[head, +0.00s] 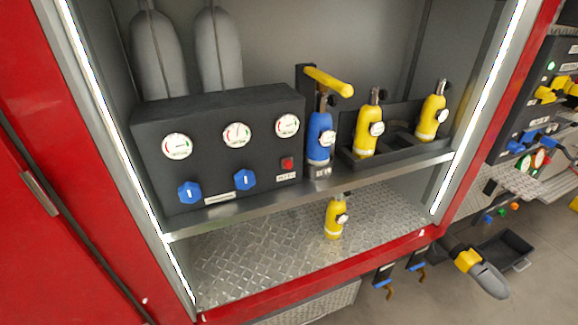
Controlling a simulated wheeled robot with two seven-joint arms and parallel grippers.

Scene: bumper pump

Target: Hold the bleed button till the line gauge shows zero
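A black control panel (215,100) stands on the upper shelf with three round white gauges: a left gauge (177,146), a middle gauge (237,134) and a right gauge (288,125). Their needles and lettering are too small to read, so I cannot tell which is the line gauge. A red button (287,164) sits below the right gauge, above a small white label that I cannot read; nothing touches it. Two blue knobs (190,192) (245,180) sit lower on the panel. Neither of my grippers is in view.
A blue cylinder (320,137) stands right of the panel under a yellow lever (328,81). Two yellow cylinders (367,130) (432,117) stand in a black rack (400,143). Another yellow cylinder (335,217) is on the lower shelf (240,240). Grey tanks (160,55) stand behind the panel.

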